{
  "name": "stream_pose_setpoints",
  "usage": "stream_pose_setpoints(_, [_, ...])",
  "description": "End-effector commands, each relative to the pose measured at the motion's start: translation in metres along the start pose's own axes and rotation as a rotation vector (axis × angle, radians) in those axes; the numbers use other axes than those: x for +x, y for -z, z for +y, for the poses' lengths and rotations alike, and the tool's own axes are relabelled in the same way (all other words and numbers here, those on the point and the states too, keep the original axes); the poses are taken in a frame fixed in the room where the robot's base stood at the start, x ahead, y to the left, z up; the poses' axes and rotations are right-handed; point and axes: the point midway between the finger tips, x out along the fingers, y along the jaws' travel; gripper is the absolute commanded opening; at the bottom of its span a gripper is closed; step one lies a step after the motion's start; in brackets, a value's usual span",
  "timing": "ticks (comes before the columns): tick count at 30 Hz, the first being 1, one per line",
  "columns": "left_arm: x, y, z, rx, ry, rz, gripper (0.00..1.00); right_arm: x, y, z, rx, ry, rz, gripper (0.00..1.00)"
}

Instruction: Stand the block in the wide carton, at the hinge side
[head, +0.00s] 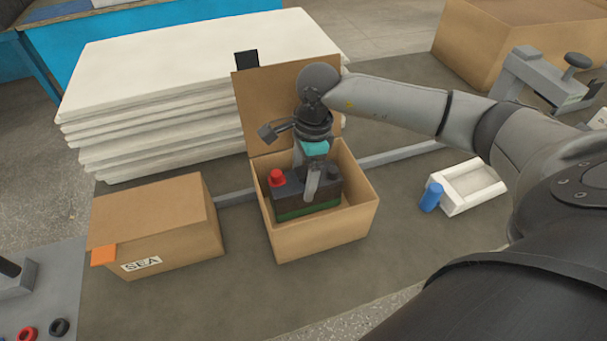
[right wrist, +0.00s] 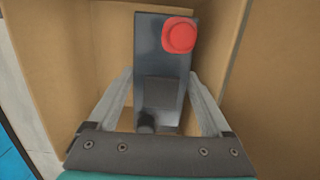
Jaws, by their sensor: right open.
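The block is a dark battery (head: 327,186) with a green lower band, a red cap on one top corner and a black one on another. It is upright inside the open carton (head: 325,236), whose lid (head: 257,110) stands raised at the back. My right gripper (head: 305,182) points down over the block, with one finger on each side. In the right wrist view the open fingers (right wrist: 160,85) straddle the block (right wrist: 155,60), with slim gaps visible beside it. The block's underside is hidden, so I cannot tell its contact with the floor. My left gripper is out of view.
A closed carton (head: 160,225) marked SEA with an orange tab stands left. White sheets (head: 190,75) are stacked behind. A blue cylinder (head: 431,197) and white tray (head: 453,209) lie right. A larger carton (head: 480,50) and a grey clamp-like device (head: 530,75) are back right.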

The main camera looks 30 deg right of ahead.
Motion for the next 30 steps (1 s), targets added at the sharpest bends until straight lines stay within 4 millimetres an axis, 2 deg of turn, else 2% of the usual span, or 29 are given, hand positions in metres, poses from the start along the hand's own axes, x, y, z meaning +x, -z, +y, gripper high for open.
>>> stream_pose_setpoints(5, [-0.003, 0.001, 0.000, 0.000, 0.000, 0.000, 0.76, -0.006, -0.001, -0.004, 0.002, 0.013, -0.003, 0.94])
stream_pose_setpoints(9, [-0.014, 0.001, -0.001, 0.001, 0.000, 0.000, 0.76, -0.018, -0.002, -0.005, 0.002, 0.016, -0.004, 0.94])
stream_pose_setpoints(21, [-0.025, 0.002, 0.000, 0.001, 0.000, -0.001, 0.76, -0.106, -0.002, -0.004, 0.001, 0.017, -0.004, 0.94])
stream_pose_setpoints(25, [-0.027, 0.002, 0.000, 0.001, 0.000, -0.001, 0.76, -0.124, -0.002, -0.003, 0.002, 0.013, -0.003, 0.94])
stream_pose_setpoints(30, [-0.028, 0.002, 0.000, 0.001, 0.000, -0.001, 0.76, -0.133, -0.002, -0.002, 0.001, 0.008, -0.002, 0.94])
